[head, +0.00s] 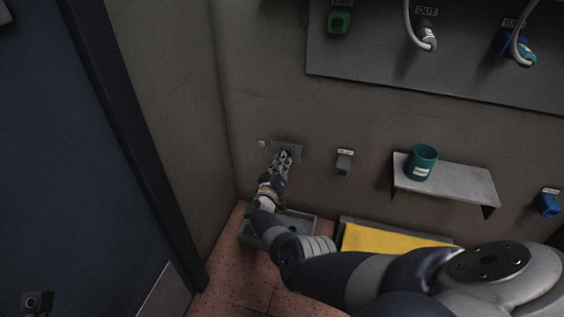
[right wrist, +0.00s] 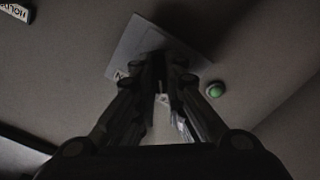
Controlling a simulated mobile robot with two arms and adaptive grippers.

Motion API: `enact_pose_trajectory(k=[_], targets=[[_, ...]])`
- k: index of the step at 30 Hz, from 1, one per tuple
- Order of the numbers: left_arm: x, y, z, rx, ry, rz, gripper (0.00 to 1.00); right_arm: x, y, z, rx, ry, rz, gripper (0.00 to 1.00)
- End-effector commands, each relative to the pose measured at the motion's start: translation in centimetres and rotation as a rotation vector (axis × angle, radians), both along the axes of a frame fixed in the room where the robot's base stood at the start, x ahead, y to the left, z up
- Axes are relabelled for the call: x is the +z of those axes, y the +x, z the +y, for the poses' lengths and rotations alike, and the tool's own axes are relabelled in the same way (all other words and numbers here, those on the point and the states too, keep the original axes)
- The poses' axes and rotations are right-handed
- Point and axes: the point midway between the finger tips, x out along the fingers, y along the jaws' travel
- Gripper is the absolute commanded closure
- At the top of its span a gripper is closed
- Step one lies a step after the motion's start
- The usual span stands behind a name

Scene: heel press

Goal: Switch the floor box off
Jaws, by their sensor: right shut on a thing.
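A grey plate (head: 293,148) is fixed low on the wall, with a small round pale-green lamp (head: 262,143) to its left. In the right wrist view the plate (right wrist: 126,50) bears partly covered lettering, and the lamp (right wrist: 215,90) shows green beside it. My right gripper (head: 285,156) is at the plate, its fingers pointing at it; they also show in the right wrist view (right wrist: 163,75). It is shut on the switch at the plate, which the fingers mostly hide, so its position cannot be told. My left gripper is not in view.
A shelf (head: 450,184) with a teal cup (head: 421,162) juts out at right. A small labelled fitting (head: 344,161) is right of the plate; a side wall stands left.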

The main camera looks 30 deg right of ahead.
Motion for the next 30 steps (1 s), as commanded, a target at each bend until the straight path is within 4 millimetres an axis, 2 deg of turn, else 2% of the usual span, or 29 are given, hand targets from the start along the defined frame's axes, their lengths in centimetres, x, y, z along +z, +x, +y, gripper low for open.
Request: enact_pose_trajectory(k=[13,14,15,16,17,30], targets=[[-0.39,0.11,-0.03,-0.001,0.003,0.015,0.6,-0.04,0.02,0.04,0.002,-0.008,0.011,1.0],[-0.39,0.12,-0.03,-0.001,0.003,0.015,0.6,-0.04,0.02,0.04,0.002,-0.008,0.011,0.87],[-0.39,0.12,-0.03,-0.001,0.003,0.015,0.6,-0.03,0.03,0.04,0.002,-0.008,0.011,0.78],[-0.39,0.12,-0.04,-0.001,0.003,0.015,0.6,-0.03,0.03,0.04,0.002,-0.008,0.011,0.71],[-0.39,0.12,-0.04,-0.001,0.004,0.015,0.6,-0.03,0.02,0.03,0.002,-0.008,0.011,0.69],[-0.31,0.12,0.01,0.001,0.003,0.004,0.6,-0.05,-0.01,0.01,0.0,0.018,-0.021,0.69]])
